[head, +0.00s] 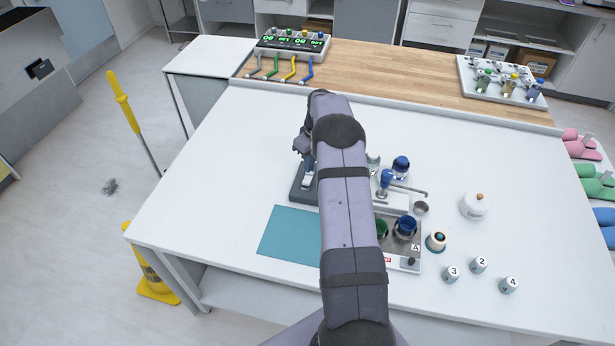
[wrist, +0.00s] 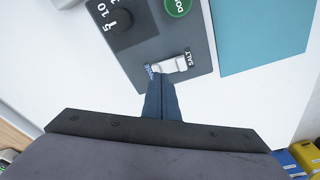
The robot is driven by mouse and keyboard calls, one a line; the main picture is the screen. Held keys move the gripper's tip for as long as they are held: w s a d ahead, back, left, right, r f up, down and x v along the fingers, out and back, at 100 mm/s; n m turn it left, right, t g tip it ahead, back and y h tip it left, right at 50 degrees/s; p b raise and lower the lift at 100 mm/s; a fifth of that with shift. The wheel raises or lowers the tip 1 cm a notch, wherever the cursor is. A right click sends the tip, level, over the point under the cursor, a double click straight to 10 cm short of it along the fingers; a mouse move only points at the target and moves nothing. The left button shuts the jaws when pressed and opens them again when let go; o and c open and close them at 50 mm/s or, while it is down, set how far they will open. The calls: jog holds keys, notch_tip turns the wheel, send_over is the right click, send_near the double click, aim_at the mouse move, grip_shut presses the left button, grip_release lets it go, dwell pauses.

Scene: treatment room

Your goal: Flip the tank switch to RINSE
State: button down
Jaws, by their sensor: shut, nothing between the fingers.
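The tank switch (wrist: 175,66) is a small pale lever on a dark grey panel (wrist: 205,45). The word SALT is printed at its right end in the wrist view. A blue label at its left end is partly covered and not readable. My gripper (wrist: 161,77) is shut and empty, with its fingertips at the left end of the switch; I cannot tell whether they touch it. Which way the switch is set is unclear. In the head view the panel (head: 298,190) lies left of my arm, with my gripper (head: 308,163) low over it.
A black dial (wrist: 118,20) and a green button (wrist: 177,5) sit on the same panel. A teal mat (head: 288,232) lies in front of it. The white table (head: 225,160) is clear at left.

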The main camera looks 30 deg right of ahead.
aim_at(309, 176)
jog(key=shift+r+p, duration=1.4)
jog(key=shift+r, duration=1.35)
jog(key=s+a+r+m, duration=0.1)
jog(key=s+a+r, duration=0.25)
jog(key=a, duration=0.25)
jog(key=s+a+r+g, duration=0.1)
jog(key=s+a+r, duration=0.1)
jog(key=s+a, duration=0.35)
jog(key=s+a+r+m, duration=0.1)
jog(key=s+a+r, duration=0.2)
jog(key=a, duration=0.3)
jog(key=s+a+m, duration=0.1)
jog(key=s+a, duration=0.3)
jog(key=s, duration=0.6)
jog(key=s+a, duration=0.4)
jog(key=s, duration=0.5)
notch_tip(309, 176, down, 16)
jog(key=b, duration=1.5)
jog(key=shift+g+b, duration=0.3)
jog(key=shift+g, duration=0.1)
jog(key=shift+d+r, duration=0.1)
jog(key=shift+r, duration=0.05)
